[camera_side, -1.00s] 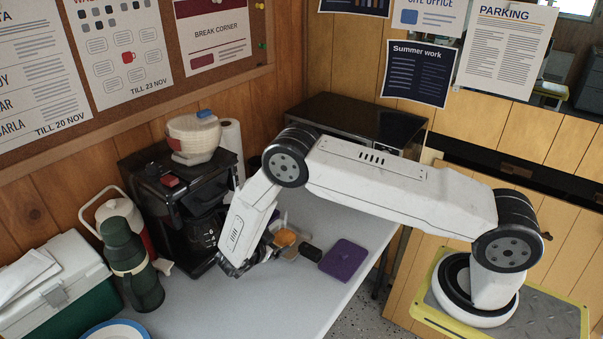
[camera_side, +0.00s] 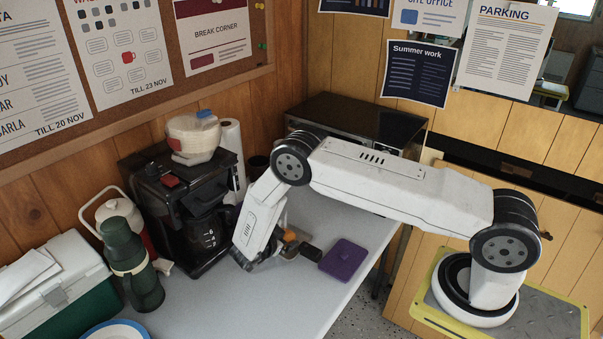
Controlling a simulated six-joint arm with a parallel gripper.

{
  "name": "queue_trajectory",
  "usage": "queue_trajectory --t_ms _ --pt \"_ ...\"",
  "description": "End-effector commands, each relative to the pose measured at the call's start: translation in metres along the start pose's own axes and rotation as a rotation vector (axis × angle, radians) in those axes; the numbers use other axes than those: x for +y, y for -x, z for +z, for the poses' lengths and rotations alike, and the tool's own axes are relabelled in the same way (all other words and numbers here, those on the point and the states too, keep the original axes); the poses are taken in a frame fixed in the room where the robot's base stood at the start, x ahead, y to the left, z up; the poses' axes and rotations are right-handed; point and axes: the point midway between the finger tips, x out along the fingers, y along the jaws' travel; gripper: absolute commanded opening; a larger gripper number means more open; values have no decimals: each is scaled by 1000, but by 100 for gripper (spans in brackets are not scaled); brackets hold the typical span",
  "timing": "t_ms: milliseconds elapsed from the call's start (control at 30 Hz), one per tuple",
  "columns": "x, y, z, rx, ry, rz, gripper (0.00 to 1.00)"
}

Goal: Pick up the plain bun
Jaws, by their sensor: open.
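A small orange-brown rounded thing (camera_side: 290,236), which may be the plain bun, shows on the table just right of my gripper. My arm partly hides it, and I cannot tell its kind for sure. My gripper (camera_side: 252,264) points down low over the grey table (camera_side: 215,300), to the left of and nearer the camera than the brown thing. Its jaws are open. The fingertips are small and dark here, and I cannot tell whether they touch anything.
A dark small block (camera_side: 311,252) and a purple flat item (camera_side: 343,257) lie to the right. The front of the table is mostly clear.

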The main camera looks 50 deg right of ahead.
Motion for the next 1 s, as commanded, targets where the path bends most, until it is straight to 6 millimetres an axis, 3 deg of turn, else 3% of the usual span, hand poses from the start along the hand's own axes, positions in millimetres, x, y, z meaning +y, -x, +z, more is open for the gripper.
queue_trajectory --t_ms 100,333,733,1000 --pt "0 0 0 0 0 0 97" --pt "0 0 0 0 0 0 26" --pt "-1 2 -3 0 -1 0 26" --pt "-6 10 -18 0 -3 -1 26"
